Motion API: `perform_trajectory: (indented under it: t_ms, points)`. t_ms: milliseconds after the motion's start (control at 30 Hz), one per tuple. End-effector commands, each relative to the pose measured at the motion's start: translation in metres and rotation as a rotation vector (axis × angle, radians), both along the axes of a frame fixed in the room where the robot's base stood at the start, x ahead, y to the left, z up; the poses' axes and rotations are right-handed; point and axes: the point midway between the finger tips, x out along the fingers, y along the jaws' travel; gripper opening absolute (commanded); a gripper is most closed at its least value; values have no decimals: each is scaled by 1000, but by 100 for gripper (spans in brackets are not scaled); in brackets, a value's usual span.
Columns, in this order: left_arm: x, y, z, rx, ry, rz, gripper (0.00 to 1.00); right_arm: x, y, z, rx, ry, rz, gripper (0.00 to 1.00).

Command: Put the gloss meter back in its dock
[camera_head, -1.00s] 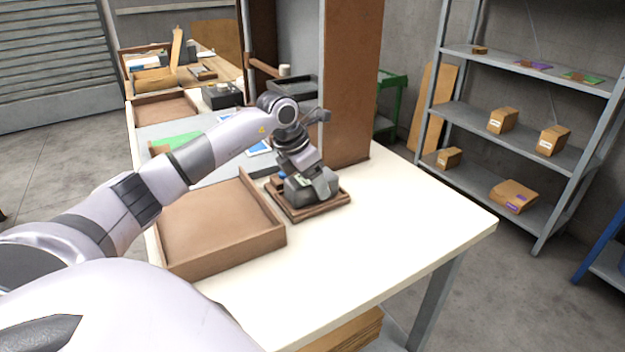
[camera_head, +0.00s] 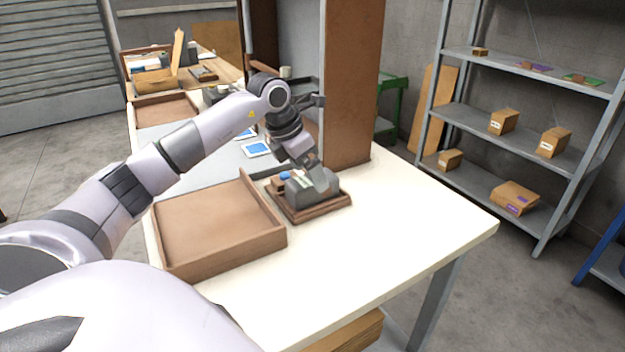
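My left arm reaches in from the left, and my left gripper (camera_head: 322,182) points down at a small brown tray (camera_head: 318,211) on the white table. A dark grey block-shaped device (camera_head: 312,193), which looks like the gloss meter, sits in this tray, which may be its dock. The gripper's tip is right at the device's top; I cannot tell whether the fingers touch or clasp it. A small blue-topped item (camera_head: 285,177) shows at the tray's back left. My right gripper is not in view.
A large empty brown open tray (camera_head: 215,225) lies left of the small one. A tall brown panel (camera_head: 350,90) stands just behind. A blue-and-white card (camera_head: 256,149) lies farther back. The table's (camera_head: 400,225) right and front are clear. Shelves with boxes stand at right.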

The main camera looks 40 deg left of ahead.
Motion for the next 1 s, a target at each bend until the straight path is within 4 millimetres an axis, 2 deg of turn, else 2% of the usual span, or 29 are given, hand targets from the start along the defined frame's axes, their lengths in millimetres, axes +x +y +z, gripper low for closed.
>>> perform_trajectory:
  t_ms: [33,200,400,567,1000]
  points:
    - [-4,2,13,2,-5,0,92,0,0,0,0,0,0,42]
    - [-18,5,46,1,-2,1,92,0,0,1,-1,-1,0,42]
    - [-28,8,70,-1,-2,0,92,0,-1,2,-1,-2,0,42]
    - [-30,8,76,-1,0,0,92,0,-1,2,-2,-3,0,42]
    - [-30,8,76,-1,0,0,92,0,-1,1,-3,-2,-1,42]
